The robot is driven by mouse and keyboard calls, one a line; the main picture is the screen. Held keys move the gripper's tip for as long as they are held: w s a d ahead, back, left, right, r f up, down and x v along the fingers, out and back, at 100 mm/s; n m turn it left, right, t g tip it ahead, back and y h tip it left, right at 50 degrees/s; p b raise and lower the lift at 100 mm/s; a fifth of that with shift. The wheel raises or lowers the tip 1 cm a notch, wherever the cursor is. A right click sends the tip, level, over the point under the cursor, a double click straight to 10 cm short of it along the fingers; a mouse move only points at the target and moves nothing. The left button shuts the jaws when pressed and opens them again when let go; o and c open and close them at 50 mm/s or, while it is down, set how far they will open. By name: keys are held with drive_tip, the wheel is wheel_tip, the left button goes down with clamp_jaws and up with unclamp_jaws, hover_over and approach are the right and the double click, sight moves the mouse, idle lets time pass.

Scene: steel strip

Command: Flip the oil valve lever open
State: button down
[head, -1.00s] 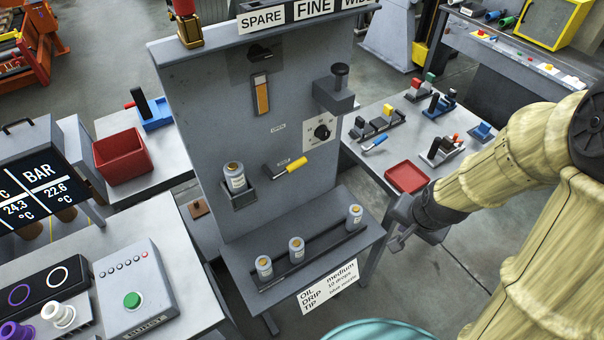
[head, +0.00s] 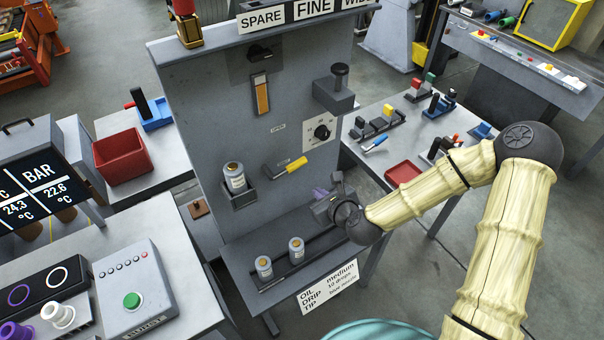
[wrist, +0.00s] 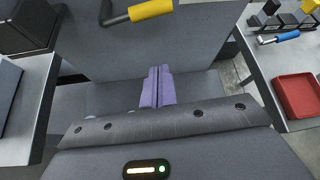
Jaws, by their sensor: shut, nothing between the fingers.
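The oil valve lever (head: 294,165) has a yellow grip on a dark arm and sits low on the grey panel (head: 215,110). It slants up to the right, and a small label reading OPEN (head: 278,127) is above it. In the wrist view the yellow grip (wrist: 151,9) is cut by the top edge. My gripper (head: 319,192) is just below and right of the lever, in front of the panel and apart from the lever. Its purple fingers (wrist: 157,88) are together and empty, pointing towards the panel below the grip.
Small cans (head: 296,250) stand on the shelf below; my gripper and wrist hide its right end. Another can (head: 234,178) sits in a holder on the left. A dial (head: 321,132) and a black-knobbed block (head: 336,92) stick out above. A red tray (head: 403,172) lies on the right table.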

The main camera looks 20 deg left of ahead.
drive_tip(key=w+a+f+p, duration=0.1)
drive_tip(key=w+a+p, duration=0.5)
drive_tip(key=a, duration=0.1)
drive_tip(key=shift+w+p, duration=0.15)
drive_tip(key=shift+p, duration=0.15)
idle(0.6)
drive_tip(key=shift+w+d, duration=0.15)
idle(0.3)
